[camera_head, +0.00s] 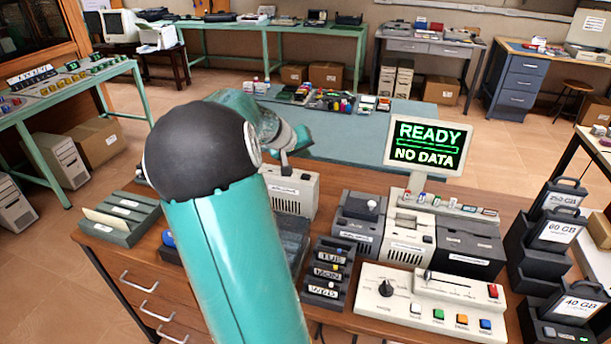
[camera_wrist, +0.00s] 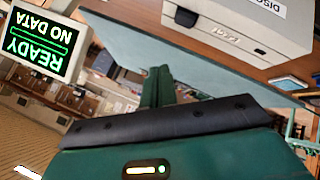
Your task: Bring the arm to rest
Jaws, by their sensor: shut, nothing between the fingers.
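My arm rises from the bottom of the head view, bends at a black elbow joint and reaches away over the far side of the wooden desk (camera_head: 330,215). My gripper (camera_wrist: 158,75) shows in the wrist view as two green fingers side by side, shut and empty. In the head view the arm's end lies near the beige drive unit (camera_head: 291,191), and the fingertips are hard to make out. The drive unit also shows in the wrist view (camera_wrist: 225,25), at the top right. That view is upside down.
A monitor (camera_head: 428,146) reading "READY NO DATA" stands right of my arm. A control panel (camera_head: 430,303), labelled cartridges (camera_head: 328,272) and dark storage blocks (camera_head: 560,235) crowd the desk. A blue-topped table (camera_head: 345,150) with small items stands behind.

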